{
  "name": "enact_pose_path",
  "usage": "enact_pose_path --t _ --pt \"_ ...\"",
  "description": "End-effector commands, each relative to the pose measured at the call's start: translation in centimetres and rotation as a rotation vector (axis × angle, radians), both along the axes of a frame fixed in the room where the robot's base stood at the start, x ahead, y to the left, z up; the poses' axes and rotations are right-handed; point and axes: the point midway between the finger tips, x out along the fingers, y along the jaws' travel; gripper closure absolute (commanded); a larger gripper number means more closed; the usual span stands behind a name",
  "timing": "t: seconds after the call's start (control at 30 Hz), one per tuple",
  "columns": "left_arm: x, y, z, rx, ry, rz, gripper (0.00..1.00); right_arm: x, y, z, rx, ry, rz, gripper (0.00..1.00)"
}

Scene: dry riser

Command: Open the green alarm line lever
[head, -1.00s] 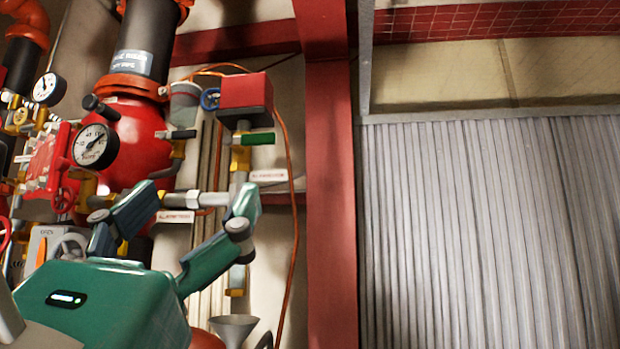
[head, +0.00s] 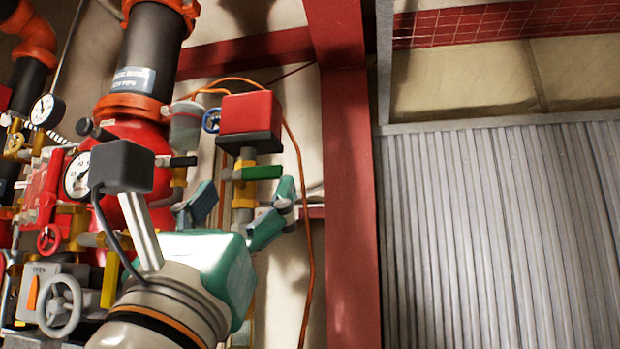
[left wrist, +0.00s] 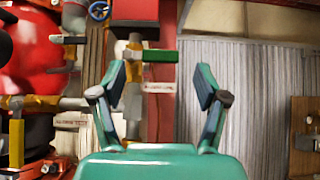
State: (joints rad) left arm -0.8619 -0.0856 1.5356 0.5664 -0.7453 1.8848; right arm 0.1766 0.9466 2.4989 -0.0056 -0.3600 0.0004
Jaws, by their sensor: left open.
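The green alarm line lever (head: 262,172) sticks out to the right from a brass valve on a vertical pipe, just under a red and black box. In the left wrist view the lever (left wrist: 160,56) lies level, ahead of and between my fingertips. My left gripper (head: 243,192) is open and empty, with one finger on each side of the valve's pipe in the head view. In the left wrist view its fingers (left wrist: 160,82) stand wide apart, and no contact with the lever shows. My right gripper is not in view.
The red and black box (head: 250,122) sits above the lever. A red steel column (head: 345,200) stands to the right, with corrugated grey sheeting (head: 490,230) beyond. Gauges, red pipework and a grey handwheel (head: 60,305) crowd the left. An orange cable (head: 305,200) hangs beside the valve.

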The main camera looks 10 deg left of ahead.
Motion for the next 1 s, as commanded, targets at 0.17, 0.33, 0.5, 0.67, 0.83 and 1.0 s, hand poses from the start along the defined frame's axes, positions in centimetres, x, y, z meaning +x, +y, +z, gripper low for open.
enact_pose_path --t 0.17,0.33,0.5,0.67,0.83,1.0 --pt "2.6 -0.2 2.9 0.002 0.003 0.001 0.26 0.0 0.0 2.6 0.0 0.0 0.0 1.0" --pt "4.0 -0.2 4.2 0.001 0.001 -0.001 0.26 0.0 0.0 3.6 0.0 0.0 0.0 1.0" --pt "4.5 -0.2 4.5 0.0 0.001 -0.003 0.26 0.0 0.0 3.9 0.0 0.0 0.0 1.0" --pt "4.6 -0.3 4.5 -0.001 0.0 -0.004 0.26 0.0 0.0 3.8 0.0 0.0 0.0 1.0" --pt "4.6 -0.3 4.5 -0.001 0.0 -0.004 0.38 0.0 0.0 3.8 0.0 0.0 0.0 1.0" --pt "4.5 -0.3 4.5 0.0 0.001 -0.004 0.66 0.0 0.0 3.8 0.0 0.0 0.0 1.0"
